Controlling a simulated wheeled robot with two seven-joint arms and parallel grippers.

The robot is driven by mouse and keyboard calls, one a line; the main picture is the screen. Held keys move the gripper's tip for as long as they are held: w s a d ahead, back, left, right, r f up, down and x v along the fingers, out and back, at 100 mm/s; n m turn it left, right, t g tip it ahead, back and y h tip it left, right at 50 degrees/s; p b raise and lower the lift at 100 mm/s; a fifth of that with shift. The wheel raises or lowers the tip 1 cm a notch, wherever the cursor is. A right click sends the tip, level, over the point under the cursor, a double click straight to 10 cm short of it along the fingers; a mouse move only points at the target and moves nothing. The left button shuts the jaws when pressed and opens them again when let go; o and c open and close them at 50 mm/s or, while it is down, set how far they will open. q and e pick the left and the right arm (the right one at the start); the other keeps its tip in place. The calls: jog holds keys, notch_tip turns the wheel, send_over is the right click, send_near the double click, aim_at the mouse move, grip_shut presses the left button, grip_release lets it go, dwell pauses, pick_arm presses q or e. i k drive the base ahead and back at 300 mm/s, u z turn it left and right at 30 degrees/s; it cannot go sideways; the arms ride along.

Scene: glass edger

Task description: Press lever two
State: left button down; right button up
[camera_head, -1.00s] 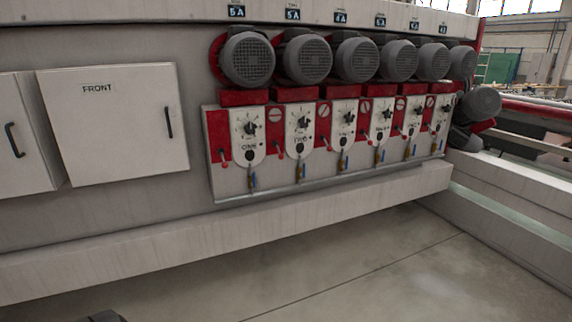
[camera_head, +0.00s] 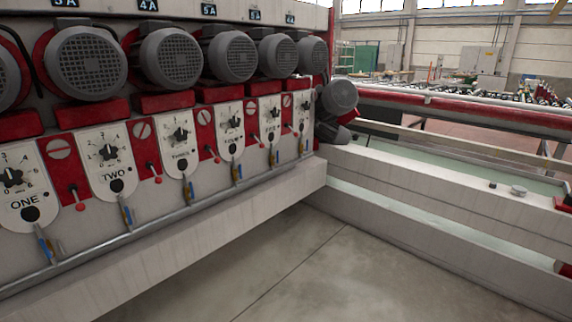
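The white plate marked TWO (camera_head: 108,160) with its black dial is at the left of the head view, right of the plate marked ONE (camera_head: 20,187). A small lever with a red knob (camera_head: 79,198) hangs down on the red panel between these two plates. Another red-knobbed lever (camera_head: 156,174) hangs right of the TWO plate. A blue-handled valve (camera_head: 127,213) sits below the TWO plate. The pictures do not show which of these counts as lever two. Neither of my grippers is in view.
Grey motors (camera_head: 88,65) stand in a row above the panel. A pale beam (camera_head: 220,223) runs below it. Another long beam (camera_head: 450,200) juts forward on the right. The concrete floor (camera_head: 290,265) between them is clear.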

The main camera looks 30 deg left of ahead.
aim_at(80, 206)
jog(key=u, duration=0.05)
jog(key=i, duration=1.75)
jog(key=u, duration=0.95)
jog(key=i, duration=0.95)
jog(key=u, duration=1.55)
jog(key=i, duration=0.7)
jog(key=u, duration=0.5)
